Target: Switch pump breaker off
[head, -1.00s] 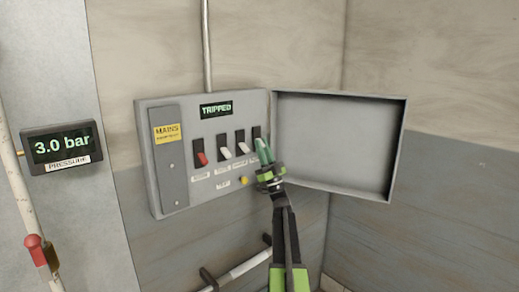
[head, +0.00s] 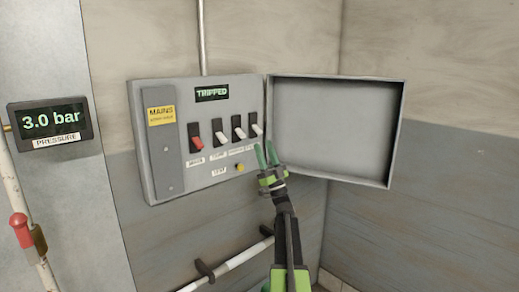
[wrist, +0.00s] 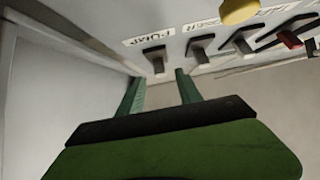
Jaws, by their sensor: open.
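The pump breaker (head: 257,130) is the rightmost switch in the grey breaker panel (head: 215,172), with a pale lever in a dark slot. In the wrist view the pump breaker (wrist: 157,66) is beside its "PUMP" label, between the fingertips in the picture. My gripper (head: 266,148) has green fingers, spread apart and empty, just below the pump breaker. In the wrist view my gripper (wrist: 160,80) points toward the panel face. I cannot tell whether a finger touches the lever.
A red-levered main breaker (head: 197,142) and two pale-levered breakers stand left of the pump breaker. A yellow button (head: 239,168) sits below them. The display (head: 212,94) reads TRIPPED. The open panel door (head: 335,130) projects right. A gauge (head: 50,119) reads 3.0 bar.

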